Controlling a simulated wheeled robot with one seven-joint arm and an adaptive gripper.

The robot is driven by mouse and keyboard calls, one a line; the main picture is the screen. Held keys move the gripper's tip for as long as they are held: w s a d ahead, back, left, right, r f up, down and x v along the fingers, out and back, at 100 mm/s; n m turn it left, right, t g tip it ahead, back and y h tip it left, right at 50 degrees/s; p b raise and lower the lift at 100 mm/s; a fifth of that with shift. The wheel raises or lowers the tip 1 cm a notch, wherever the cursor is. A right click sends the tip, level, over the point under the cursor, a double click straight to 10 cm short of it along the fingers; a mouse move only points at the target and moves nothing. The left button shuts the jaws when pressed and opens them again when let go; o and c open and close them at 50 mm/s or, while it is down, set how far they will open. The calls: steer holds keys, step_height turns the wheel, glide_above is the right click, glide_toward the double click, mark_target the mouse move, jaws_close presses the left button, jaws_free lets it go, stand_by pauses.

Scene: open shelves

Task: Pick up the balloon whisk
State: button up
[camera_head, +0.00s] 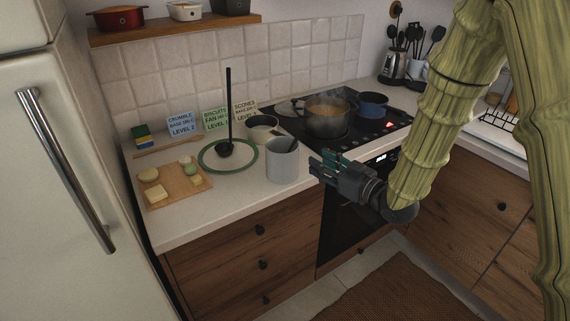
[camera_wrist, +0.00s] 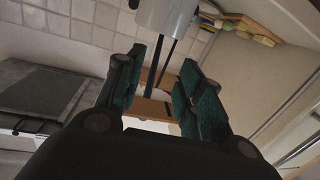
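No balloon whisk shows plainly by its wires. In the wrist view my gripper (camera_wrist: 160,92) is open, with green-padded fingers apart. The crock (camera_wrist: 166,14) appears upside down at the top there. Two dark rods (camera_wrist: 154,68) run down from it into the gap between the fingers; I cannot tell whether either is the whisk's handle. Neither looks gripped.
A black ladle (camera_head: 229,115) stands upright on a green-rimmed plate (camera_head: 207,166). A cutting board (camera_head: 176,190) with food lies left. A bowl (camera_head: 262,128) is behind the crock. A steaming pot (camera_head: 328,122) and a blue pot (camera_head: 372,103) sit on the hob. Several utensils (camera_head: 412,38) stand at the back right.

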mark_target(295, 140)
steer(key=shift+n+y, duration=0.5)
steer(key=shift+y, duration=0.1)
steer(key=w+a+r, duration=0.1)
steer(key=w+a+p, duration=0.1)
steer(key=w+a+r, duration=0.1)
steer(key=a, duration=0.1)
steer(key=shift+w+r, duration=0.3)
steer(key=shift+w+d+f+p+x, duration=0.1)
steer(key=shift+p+x, duration=0.35)
steer(key=shift+x, duration=0.35)
steer(key=shift+w+d+f+p+x, duration=0.15)
steer(key=shift+p+x, duration=0.35)
steer(key=shift+x, duration=0.3)
steer(key=shift+w+d+f+p+x, duration=0.1)
steer(key=shift+p+x, duration=0.35)
steer(key=shift+x, duration=0.4)
steer(key=shift+w+a, duration=0.35)
steer(key=shift+a, duration=0.15)
steer(key=shift+f, duration=0.1)
jaws_close()
